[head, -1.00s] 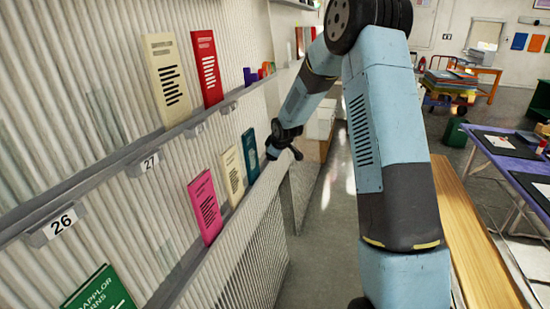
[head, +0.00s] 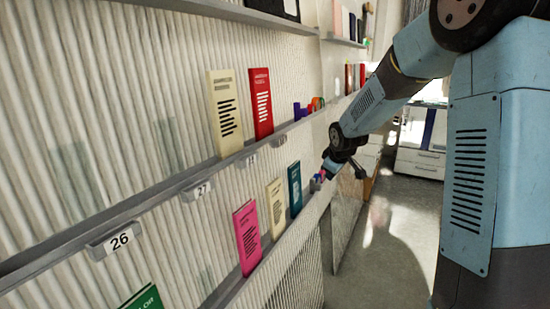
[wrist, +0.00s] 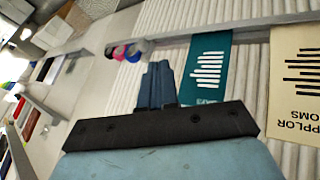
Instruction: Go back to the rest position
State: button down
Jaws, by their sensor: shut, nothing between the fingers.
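My gripper (head: 328,170) is at the end of my blue and black arm, beside the lower wall shelf, just past the teal book (head: 295,188). In the wrist view its blue fingers (wrist: 158,70) are together, with nothing between them. The teal book (wrist: 207,68) stands close to the right of the fingers there. Small pink, blue and grey round items (wrist: 130,49) lie beyond the fingertips to the left, apart from them. In the head view the fingers are small and partly merge with these items.
A cream book (head: 276,207) and a pink book (head: 246,236) stand on the lower shelf. The upper shelf (head: 150,208) carries a cream book (head: 225,115), a red book (head: 261,103) and number tags. Open floor (head: 395,245) lies right of the shelves, with white drawers (head: 420,163) beyond.

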jog(key=s+r+m, duration=0.3)
jog(key=s+r, duration=0.1)
jog(key=s, duration=0.9)
jog(key=s+d+r+m+g, duration=0.1)
jog(key=s+r+m, duration=0.2)
jog(key=s, duration=1)
jog(key=s+d+r+m, duration=0.1)
jog(key=s+r+m, duration=0.2)
jog(key=s, duration=1)
notch_tip(320, 180, up, 2)
jog(key=shift+s+d, duration=0.15)
